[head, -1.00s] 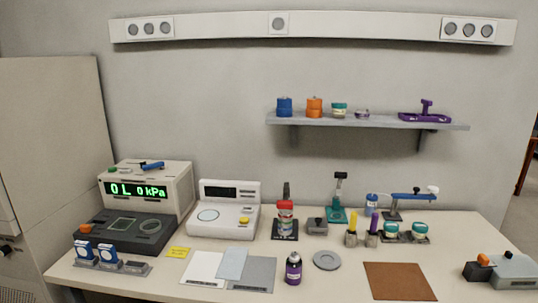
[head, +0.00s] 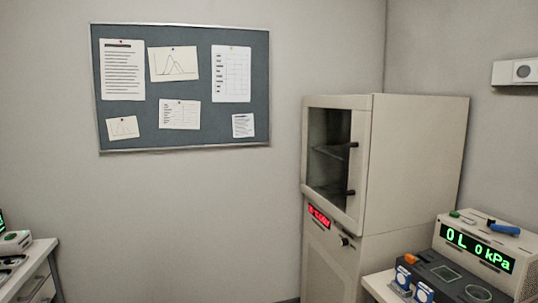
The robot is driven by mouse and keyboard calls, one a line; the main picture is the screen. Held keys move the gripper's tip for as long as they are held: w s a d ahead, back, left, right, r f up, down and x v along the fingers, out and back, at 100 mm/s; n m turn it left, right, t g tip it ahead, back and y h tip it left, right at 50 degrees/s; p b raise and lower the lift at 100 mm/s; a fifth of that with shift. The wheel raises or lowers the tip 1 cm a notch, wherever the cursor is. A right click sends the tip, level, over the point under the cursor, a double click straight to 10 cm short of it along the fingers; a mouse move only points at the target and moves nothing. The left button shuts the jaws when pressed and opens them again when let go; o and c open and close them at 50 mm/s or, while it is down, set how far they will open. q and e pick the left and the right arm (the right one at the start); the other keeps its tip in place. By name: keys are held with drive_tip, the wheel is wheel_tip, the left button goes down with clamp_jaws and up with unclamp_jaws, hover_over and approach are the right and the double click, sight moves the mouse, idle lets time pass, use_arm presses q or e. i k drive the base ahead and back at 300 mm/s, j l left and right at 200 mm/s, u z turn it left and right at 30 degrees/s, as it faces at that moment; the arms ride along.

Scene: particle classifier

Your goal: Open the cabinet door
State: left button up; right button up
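A tall beige cabinet (head: 415,150) stands in the corner, right of the middle. Its upper door (head: 365,160) has a dark glass window (head: 328,150) and looks shut. Two dark pieces, an upper one (head: 353,145) and a lower one (head: 350,192), show at the right edge of the window; I cannot tell if they are ends of one handle. Below are a small red lit display (head: 319,217) and a dark knob (head: 344,241) on the lower front. Neither gripper is in view.
A bench at the lower right holds a white device with a green display (head: 478,248) and a dark grey device (head: 440,278), close beside the cabinet. A drawer desk (head: 38,270) stands at the left. A notice board (head: 183,88) hangs on the wall.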

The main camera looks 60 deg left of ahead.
sight(355, 176)
drive_tip(key=u, duration=1.4)
drive_tip(key=i, duration=0.35)
